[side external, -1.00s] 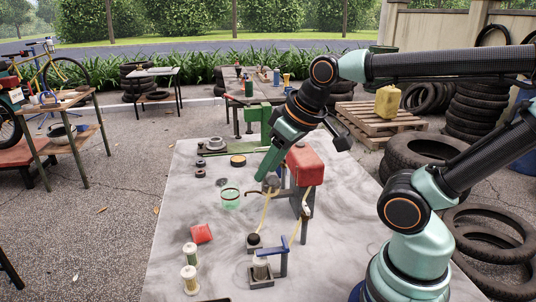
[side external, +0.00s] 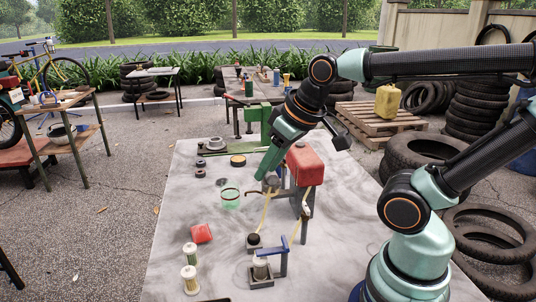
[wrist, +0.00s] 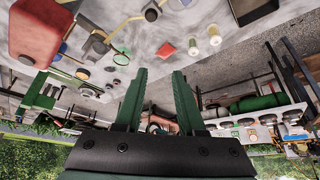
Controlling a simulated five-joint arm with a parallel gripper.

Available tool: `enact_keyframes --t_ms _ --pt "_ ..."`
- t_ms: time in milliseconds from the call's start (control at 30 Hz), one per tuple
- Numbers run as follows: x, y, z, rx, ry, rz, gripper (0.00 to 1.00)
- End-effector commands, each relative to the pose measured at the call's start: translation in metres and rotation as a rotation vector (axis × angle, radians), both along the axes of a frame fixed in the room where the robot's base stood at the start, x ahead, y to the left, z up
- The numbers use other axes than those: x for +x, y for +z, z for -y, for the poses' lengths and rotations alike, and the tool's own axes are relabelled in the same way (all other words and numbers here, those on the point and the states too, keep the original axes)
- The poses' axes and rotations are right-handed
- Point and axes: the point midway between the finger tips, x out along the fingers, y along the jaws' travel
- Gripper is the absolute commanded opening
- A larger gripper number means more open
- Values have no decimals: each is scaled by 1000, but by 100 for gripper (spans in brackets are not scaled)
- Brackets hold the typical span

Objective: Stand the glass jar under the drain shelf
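The glass jar (side external: 230,203), clear with a green rim, stands on the grey table top left of the red tank (side external: 304,165). It also shows in the wrist view (wrist: 121,57). My gripper (side external: 266,174) points down and left above the table, in front of the tank and up and right of the jar in the side view. In the wrist view my gripper (wrist: 159,75) has its fingers apart with nothing between them. A grey bracket (side external: 304,203) with a brown curved pipe (side external: 255,194) is below the tank. I cannot tell for sure which part is the drain shelf.
Two pale spools (side external: 190,255) stand at the front left. A blue bracket (side external: 285,246) and a dark knob on a base (side external: 254,241) stand at the front. Several dark round parts (side external: 200,172) lie behind the jar.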

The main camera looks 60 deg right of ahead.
Motion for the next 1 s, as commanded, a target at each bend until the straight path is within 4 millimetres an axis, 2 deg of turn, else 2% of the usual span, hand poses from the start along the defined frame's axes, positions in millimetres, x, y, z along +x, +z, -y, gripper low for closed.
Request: enact_keyframes --t_ms 167,367,567,767,1000 --pt "13 5 5 45 -103 -32 38" --pt "45 12 16 142 -345 -96 38" --pt "80 11 30 233 -608 -157 38" --pt "116 -1 47 310 -877 -210 38" --pt "156 -28 71 386 -1207 -264 38"
